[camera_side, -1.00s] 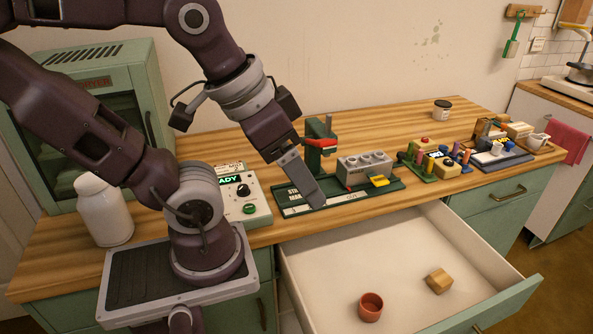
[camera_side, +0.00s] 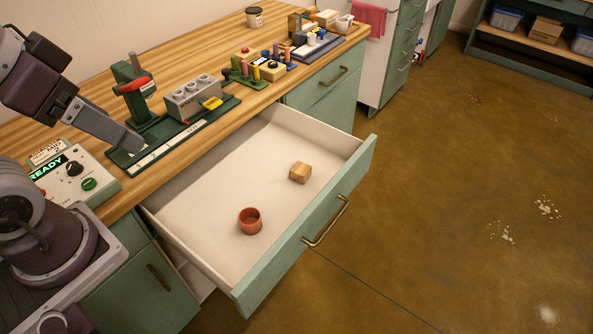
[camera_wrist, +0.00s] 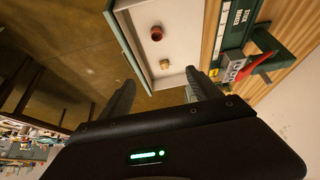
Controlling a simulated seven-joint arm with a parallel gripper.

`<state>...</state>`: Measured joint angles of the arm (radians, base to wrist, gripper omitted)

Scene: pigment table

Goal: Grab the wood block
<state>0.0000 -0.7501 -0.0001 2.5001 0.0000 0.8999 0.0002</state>
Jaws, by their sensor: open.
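The wood block (camera_side: 300,172) is a small light-brown block lying on the floor of the open drawer (camera_side: 205,183), toward its front right. It also shows in the wrist view (camera_wrist: 164,64), small and ahead of the fingers. My gripper (camera_side: 135,149) is above the counter's front edge near the green fixture, well apart from the block, up and to its left in the side view. In the wrist view my gripper (camera_wrist: 160,92) shows two dark fingers spread wide with nothing between them.
A red-brown cup (camera_side: 250,221) stands in the drawer, left of the block. A green stamping fixture (camera_side: 134,90) and grey holder (camera_side: 193,98) stand on the counter behind the drawer. A control box (camera_side: 72,175) reads READY. The drawer has free floor around the block.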

